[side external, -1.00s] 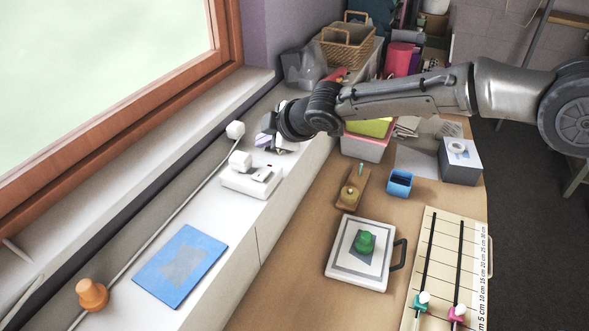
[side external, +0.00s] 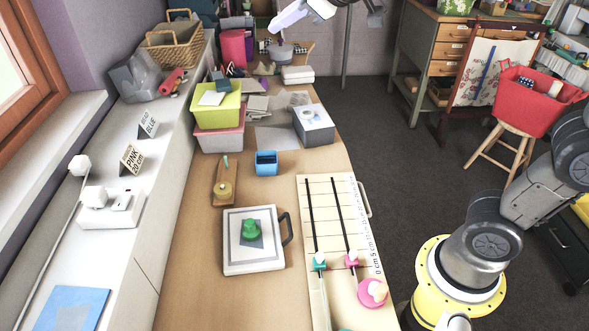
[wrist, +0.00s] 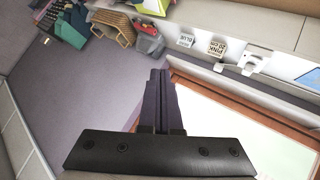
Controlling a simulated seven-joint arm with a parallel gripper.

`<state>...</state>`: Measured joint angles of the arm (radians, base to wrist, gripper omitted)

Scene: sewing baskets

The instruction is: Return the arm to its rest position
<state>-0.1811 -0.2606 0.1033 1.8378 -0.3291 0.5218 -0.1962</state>
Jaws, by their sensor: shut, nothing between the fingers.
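My gripper (wrist: 160,74) shows in the wrist view with its two dark fingers close together and nothing between them. Beyond the fingers are the wall, the window and, higher up, the shelf and the worktable's things. My yellow-ringed base stands at the lower right.
On the table are a framed tray (side external: 277,262) holding a green piece, a ruled board (side external: 316,217) with two black rods, a blue cup (side external: 266,163), a grey box (side external: 313,125) and stacked bins (side external: 218,140). A red bin (side external: 530,105) sits on a stool at right.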

